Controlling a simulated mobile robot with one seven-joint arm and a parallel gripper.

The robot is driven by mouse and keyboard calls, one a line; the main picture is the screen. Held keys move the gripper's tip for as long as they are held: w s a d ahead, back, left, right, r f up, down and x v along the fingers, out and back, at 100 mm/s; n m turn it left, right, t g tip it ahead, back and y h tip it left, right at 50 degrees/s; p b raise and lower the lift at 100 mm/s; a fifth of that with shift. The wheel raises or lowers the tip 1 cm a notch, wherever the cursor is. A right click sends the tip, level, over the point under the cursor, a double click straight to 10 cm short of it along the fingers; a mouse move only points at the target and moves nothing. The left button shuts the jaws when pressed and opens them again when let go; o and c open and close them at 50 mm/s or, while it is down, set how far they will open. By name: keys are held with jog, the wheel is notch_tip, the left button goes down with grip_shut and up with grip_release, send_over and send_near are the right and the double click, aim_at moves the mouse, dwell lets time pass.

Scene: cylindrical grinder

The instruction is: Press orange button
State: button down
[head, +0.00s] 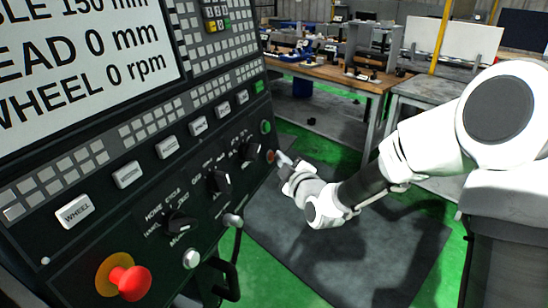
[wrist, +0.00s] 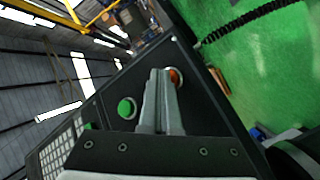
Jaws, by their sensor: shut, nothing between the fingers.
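The orange button (head: 270,156) is small and round, with a pale ring, near the right edge of the dark control panel (head: 100,210). A green button (head: 265,127) sits just above it. My gripper (head: 282,158) is shut and empty, its tips very close to the orange button. In the wrist view, the shut fingers (wrist: 160,74) point at the panel, with the orange button (wrist: 175,77) just right of the tips and partly hidden by them. The green button (wrist: 126,108) is to their left. I cannot tell whether the fingertips touch the orange button.
The panel also carries a red mushroom button (head: 131,283) on a yellow base, black rotary knobs (head: 221,182), a white button (head: 191,258) and a joystick (head: 233,220). A wooden workbench (head: 335,75) stands behind. The dark floor mat (head: 340,255) beside the panel is clear.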

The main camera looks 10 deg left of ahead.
jog(key=shift+d, duration=0.1)
jog(key=shift+s+d+r, duration=0.15)
jog(key=shift+s+d, duration=0.1)
jog(key=shift+d, duration=0.35)
jog(key=shift+s+d+r, duration=0.15)
jog(key=shift+s+d, duration=0.1)
jog(key=shift+d, duration=0.55)
jog(key=shift+s+d+r, duration=0.15)
jog(key=shift+s+d, duration=0.05)
jog(key=shift+d, duration=0.6)
jog(key=shift+s+d+r, duration=0.15)
jog(key=shift+s+d, duration=0.1)
jog(key=shift+d, duration=0.55)
